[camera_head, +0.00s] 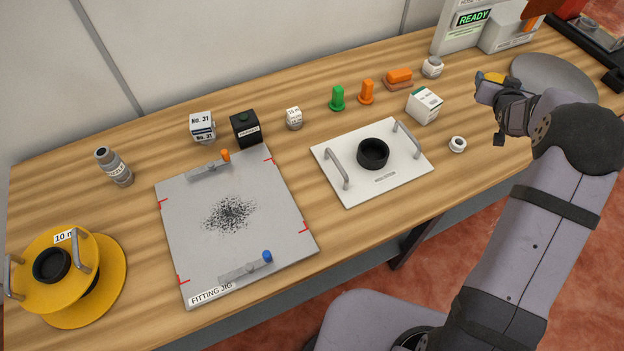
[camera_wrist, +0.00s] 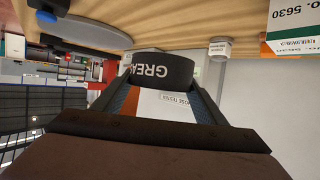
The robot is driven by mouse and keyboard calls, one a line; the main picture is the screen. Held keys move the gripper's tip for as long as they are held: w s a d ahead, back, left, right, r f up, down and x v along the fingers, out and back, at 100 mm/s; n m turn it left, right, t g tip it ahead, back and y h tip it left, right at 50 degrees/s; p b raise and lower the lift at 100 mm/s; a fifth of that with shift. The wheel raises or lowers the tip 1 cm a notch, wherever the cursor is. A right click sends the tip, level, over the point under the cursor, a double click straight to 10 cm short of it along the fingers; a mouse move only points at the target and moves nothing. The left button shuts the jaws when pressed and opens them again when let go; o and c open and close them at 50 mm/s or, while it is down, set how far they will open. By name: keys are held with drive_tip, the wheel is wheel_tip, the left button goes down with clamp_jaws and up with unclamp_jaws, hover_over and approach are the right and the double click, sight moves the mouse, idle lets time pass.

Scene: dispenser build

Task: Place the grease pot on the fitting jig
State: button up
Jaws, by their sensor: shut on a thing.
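The fitting jig (camera_head: 186,238) is a grey plate at the left middle of the table in the head view. It has red corner marks, a patch of black specks and two clamps with an orange and a blue knob. My gripper (camera_head: 489,92) is at the right, above the table and far from the jig. In the wrist view my gripper (camera_wrist: 162,88) is shut on a dark round pot, the grease pot (camera_wrist: 163,70), its label partly readable as "GREA". In the head view a yellow patch shows at the jaws; most of the pot is hidden there.
A white plate (camera_head: 340,187) with two handles and a black ring lies between jig and gripper. A yellow reel (camera_head: 100,303) and grey bottle (camera_head: 114,167) stand left of the jig. Small boxes, green and orange plugs line the back. A grey disc (camera_head: 560,75) lies behind the gripper.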

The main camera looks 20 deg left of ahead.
drive_tip(key=s+a+r+n+y, duration=0.1)
drive_tip(key=a+r+n+y, duration=0.15)
drive_tip(key=a, duration=0.85)
drive_tip(key=a+r+n+y, duration=0.1)
drive_tip(key=a+r+y, duration=0.15)
drive_tip(key=a, duration=0.95)
drive_tip(key=s+a+r+n+g+y, duration=0.1)
drive_tip(key=s+a+n, duration=0.1)
drive_tip(key=s+a, duration=0.35)
drive_tip(key=s+a+n+g+y+p, duration=0.1)
drive_tip(key=s+a+y, duration=0.1)
drive_tip(key=a, duration=0.6)
drive_tip(key=s+a+r+n+g+y, duration=0.1)
drive_tip(key=s+a+n, duration=0.1)
drive_tip(key=s+a, duration=0.3)
drive_tip(key=s+a+f+n+g+y, duration=0.2)
drive_tip(key=s+a+n+g+y, duration=0.15)
drive_tip(key=s+a, duration=0.95)
drive_tip(key=s+d+f+n+g+y, duration=0.1)
drive_tip(key=s+f+n+g, duration=0.15)
drive_tip(key=s, duration=0.75)
drive_tip(key=s+f+n+g+y, duration=0.1)
drive_tip(key=s+n+g, duration=0.3)
drive_tip(key=s, duration=0.5)
drive_tip(key=shift+h, duration=0.25)
drive_tip(key=shift+d+f, duration=0.15)
drive_tip(key=shift+f, duration=4.95)
drive_tip(key=shift+f, duration=0.15)
